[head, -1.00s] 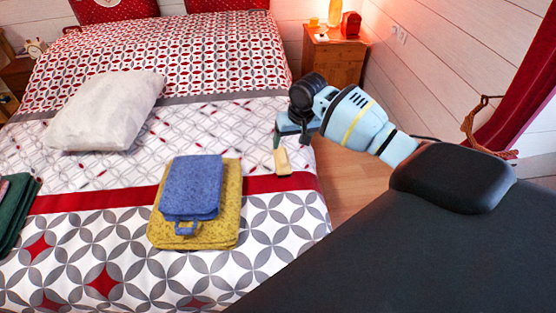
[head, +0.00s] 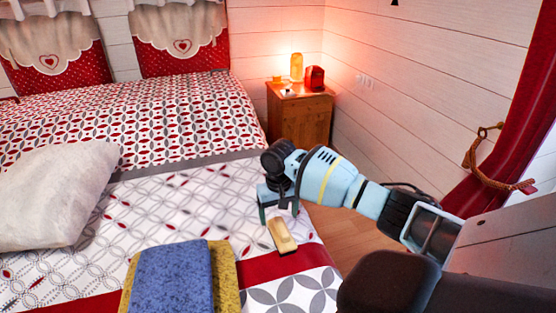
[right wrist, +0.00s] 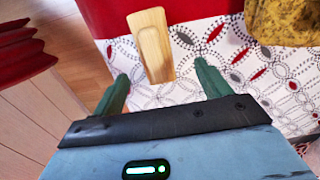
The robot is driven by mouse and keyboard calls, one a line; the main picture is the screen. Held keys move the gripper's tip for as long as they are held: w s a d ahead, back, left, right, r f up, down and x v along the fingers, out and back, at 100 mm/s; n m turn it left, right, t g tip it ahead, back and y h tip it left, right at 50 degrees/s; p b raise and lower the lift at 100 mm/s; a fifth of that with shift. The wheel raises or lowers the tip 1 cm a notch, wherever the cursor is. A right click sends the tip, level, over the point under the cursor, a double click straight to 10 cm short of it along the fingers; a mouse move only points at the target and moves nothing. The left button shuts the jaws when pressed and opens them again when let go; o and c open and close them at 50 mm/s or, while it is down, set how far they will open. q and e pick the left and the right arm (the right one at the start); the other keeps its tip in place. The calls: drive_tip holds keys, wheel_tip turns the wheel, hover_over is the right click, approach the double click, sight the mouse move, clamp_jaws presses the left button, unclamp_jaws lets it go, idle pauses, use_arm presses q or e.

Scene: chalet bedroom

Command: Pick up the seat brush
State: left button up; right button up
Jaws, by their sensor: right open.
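The seat brush (head: 282,237), a pale wooden block, lies on the patterned bedspread near the bed's right edge, by the red band. It also shows in the right wrist view (right wrist: 151,45), lying lengthwise ahead of the fingers. My right gripper (head: 279,208) is open and empty, just beyond the brush as the head sees it. In the right wrist view its two green fingers (right wrist: 162,74) stand apart on either side of the brush's near end. I cannot tell whether they touch the bed. The brush's bristles are not visible. My left gripper is not in view.
A blue folded towel (head: 172,280) on a yellow one (head: 226,285) lies left of the brush. A white pillow (head: 55,195) is farther left. A wooden nightstand (head: 300,120) with a glowing lamp stands beyond. Floor shows right of the bed.

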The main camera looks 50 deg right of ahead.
sight(281, 225)
wheel_tip(281, 225, down, 2)
drive_tip(key=shift+f, duration=0.25)
drive_tip(key=shift+s+d+f+b, duration=0.15)
drive_tip(key=shift+f+b, duration=0.25)
drive_tip(key=shift+f, duration=0.75)
drive_tip(key=shift+s+d+f+b, duration=0.1)
drive_tip(key=shift+d+f+b, duration=0.2)
drive_tip(key=shift+f, duration=0.8)
drive_tip(key=shift+a+f, duration=0.1)
drive_tip(key=shift+f, duration=0.3)
drive_tip(key=shift+w, duration=0.1)
drive_tip(key=c, duration=1.1)
